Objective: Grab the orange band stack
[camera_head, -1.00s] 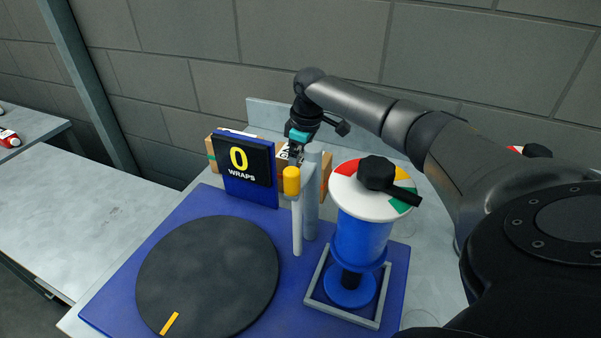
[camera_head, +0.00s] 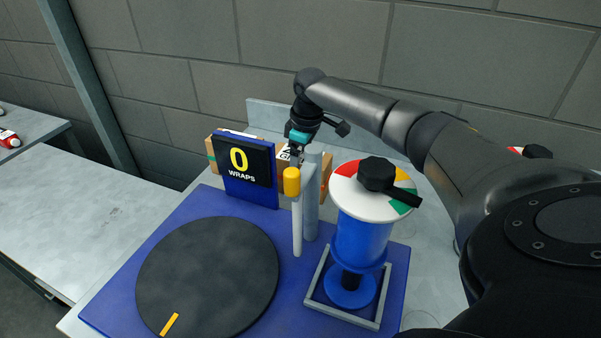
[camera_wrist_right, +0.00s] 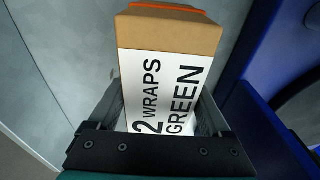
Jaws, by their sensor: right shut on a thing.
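The brown box-shaped stack (camera_wrist_right: 172,36) has an orange band (camera_wrist_right: 168,9) across its far end. Its white label reads "2 WRAPS GREEN". My right gripper (camera_wrist_right: 162,112) is shut on this stack, with one finger on each side of the labelled part. In the head view the right gripper (camera_head: 295,157) points down behind the "0 WRAPS" sign and the grey post, which hide much of the brown boxes (camera_head: 322,166) there. My left gripper is not in view.
The blue "0 WRAPS" sign (camera_head: 250,188), yellow-capped post (camera_head: 292,182) and blue film roll with a white disc and black knob (camera_head: 361,239) stand close in front of my right gripper. A black turntable (camera_head: 208,275) lies at front left. A bare metal table (camera_head: 80,215) is further left.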

